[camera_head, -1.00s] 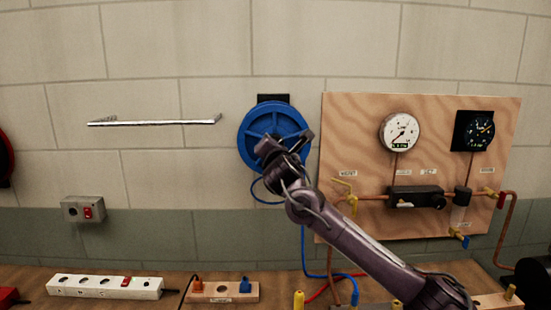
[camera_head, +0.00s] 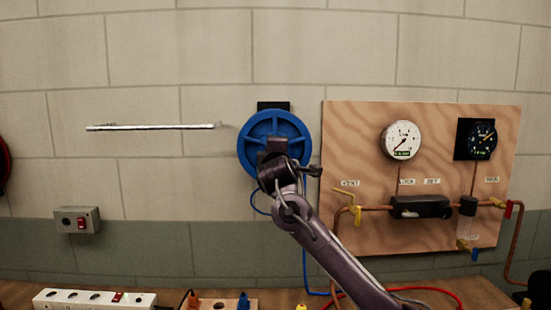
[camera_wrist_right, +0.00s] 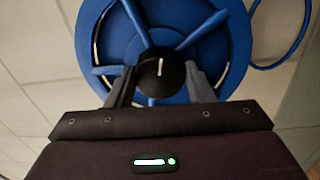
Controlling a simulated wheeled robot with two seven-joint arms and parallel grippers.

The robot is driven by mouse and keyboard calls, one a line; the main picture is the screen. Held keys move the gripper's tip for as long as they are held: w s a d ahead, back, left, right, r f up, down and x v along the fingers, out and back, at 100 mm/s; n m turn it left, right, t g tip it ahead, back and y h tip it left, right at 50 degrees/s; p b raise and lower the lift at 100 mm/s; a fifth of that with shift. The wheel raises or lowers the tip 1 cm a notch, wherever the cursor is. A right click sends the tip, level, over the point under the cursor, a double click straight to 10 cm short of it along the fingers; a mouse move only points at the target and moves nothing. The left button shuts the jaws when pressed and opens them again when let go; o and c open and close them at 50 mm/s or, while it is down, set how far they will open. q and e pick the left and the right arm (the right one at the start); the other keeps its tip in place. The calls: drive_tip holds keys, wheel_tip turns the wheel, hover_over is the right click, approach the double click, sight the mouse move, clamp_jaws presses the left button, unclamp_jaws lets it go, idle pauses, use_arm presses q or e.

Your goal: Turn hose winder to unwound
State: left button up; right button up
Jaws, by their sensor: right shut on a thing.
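The blue hose winder (camera_head: 284,125) is a spoked wheel on a dark wall bracket in the head view. It fills the top of the right wrist view (camera_wrist_right: 203,57). A black knob (camera_wrist_right: 161,72) with a white line sits low at its middle. My right gripper (camera_wrist_right: 161,80) has one finger on each side of the knob and is shut on it. In the head view my right gripper (camera_head: 273,150) is in front of the wheel's lower middle and hides the knob. A blue hose hangs below the wheel (camera_head: 305,245). My left gripper is not in view.
A wooden panel (camera_head: 345,120) with gauges, copper pipes and valves is right of the winder. A metal rail (camera_head: 150,127) and a grey switch box (camera_head: 76,220) are on the wall to the left. A white power strip (camera_head: 95,299) lies on the bench below.

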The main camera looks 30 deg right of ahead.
drive_tip(key=shift+w+a+f+m+g+y+b, duration=0.1)
drive_tip(key=shift+m+g+y+b, duration=0.2)
drive_tip(key=shift+m, duration=7.95)
drive_tip(key=shift+w+a+m+g+y, duration=0.1)
drive_tip(key=shift+m+g, duration=0.3)
drive_tip(key=shift+m, duration=7.85)
drive_tip(key=shift+s, duration=0.1)
drive_tip(key=o, duration=1)
drive_tip(key=shift+r, duration=0.2)
